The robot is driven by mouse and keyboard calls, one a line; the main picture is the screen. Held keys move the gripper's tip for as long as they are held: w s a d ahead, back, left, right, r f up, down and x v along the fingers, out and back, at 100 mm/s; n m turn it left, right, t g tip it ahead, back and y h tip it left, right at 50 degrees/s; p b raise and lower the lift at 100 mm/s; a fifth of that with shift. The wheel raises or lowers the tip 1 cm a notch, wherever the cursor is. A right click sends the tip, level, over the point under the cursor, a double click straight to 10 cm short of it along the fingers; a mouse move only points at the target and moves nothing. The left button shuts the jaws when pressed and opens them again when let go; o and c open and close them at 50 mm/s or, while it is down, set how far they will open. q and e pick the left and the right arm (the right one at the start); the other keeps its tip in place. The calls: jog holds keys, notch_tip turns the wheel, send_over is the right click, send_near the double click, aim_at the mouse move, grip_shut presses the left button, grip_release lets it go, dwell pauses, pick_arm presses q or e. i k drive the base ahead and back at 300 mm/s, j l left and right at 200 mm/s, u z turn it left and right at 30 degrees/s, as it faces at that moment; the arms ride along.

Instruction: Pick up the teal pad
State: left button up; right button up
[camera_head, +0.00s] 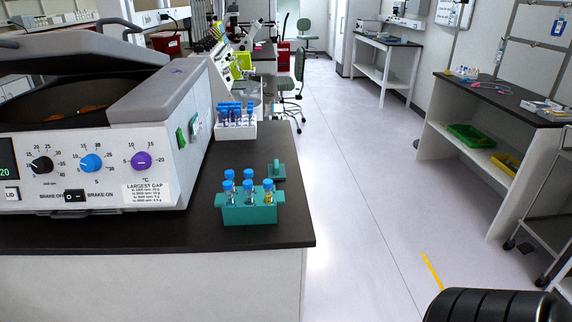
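A small teal pad (277,172) with a raised knob-like part lies on the dark bench top, near its right edge. It sits just behind a teal rack (250,214) that holds several blue-capped tubes. The pad looks apart from the rack, and nothing lies on it. Neither of my grippers shows in this view, so I cannot see what they hold.
A large grey centrifuge (88,165) with a raised lid fills the left of the bench (240,243). A white rack (236,131) of blue-capped tubes stands behind the pad. The floor (345,170) right of the bench is clear. A shelved table (500,100) stands far right.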

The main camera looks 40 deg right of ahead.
aim_at(276, 170)
jog(key=i+l, duration=0.1)
jog(key=l, duration=0.85)
jog(key=i+l, duration=0.1)
jog(key=l, duration=1.75)
jog(key=i+l, duration=0.15)
jog(key=l, duration=0.75)
